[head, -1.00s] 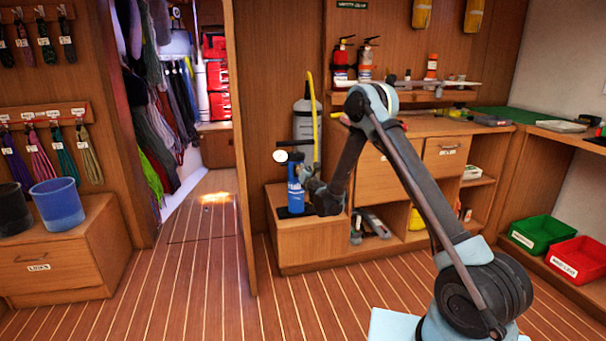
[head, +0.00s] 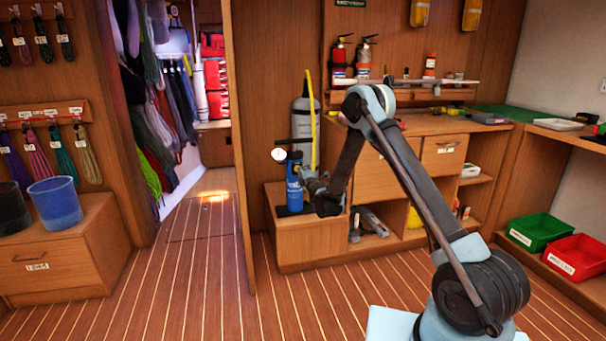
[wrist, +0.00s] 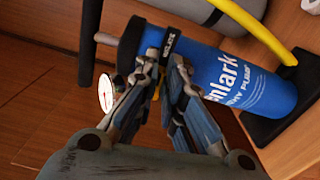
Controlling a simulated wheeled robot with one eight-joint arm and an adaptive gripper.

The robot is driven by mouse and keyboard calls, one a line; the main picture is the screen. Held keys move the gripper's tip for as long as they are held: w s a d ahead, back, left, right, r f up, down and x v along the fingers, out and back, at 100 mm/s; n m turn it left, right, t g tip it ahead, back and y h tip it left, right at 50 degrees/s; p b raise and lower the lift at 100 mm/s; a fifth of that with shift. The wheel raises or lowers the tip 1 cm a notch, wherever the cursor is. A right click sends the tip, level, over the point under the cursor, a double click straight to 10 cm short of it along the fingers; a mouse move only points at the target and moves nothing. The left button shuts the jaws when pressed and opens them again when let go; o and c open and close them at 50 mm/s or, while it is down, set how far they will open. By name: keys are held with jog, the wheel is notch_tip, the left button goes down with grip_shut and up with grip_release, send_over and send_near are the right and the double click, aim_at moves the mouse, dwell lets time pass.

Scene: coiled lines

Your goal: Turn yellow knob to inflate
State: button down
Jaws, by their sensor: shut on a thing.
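A blue hand pump (head: 294,190) stands upright on a dark base at the left end of the low wooden bench. In the wrist view the blue pump (wrist: 235,75) lies tilted across the picture, with white lettering, a black bar handle and a round white gauge (wrist: 106,93). My gripper (wrist: 164,72) is at the pump's top end, its fingers closed in around a small yellow knob (wrist: 157,92). Only a sliver of the knob shows between the fingers. In the head view my gripper (head: 306,173) touches the pump's right side, and the knob is hidden.
A grey cylinder (head: 305,125) with a yellow hose (head: 313,120) stands close behind the pump. Wooden drawers and shelves (head: 375,185) are to the right. Green (head: 540,230) and red (head: 577,256) bins sit at far right. The floor in front is clear.

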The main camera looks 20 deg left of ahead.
jog(key=shift+w+d+f+m, duration=0.1)
jog(key=shift+d+f+m, duration=0.1)
jog(key=shift+m, duration=0.4)
jog(key=c, duration=1.7)
grip_release()
jog(key=shift+a, duration=0.1)
jog(key=v, duration=0.7)
jog(key=shift+s, duration=0.25)
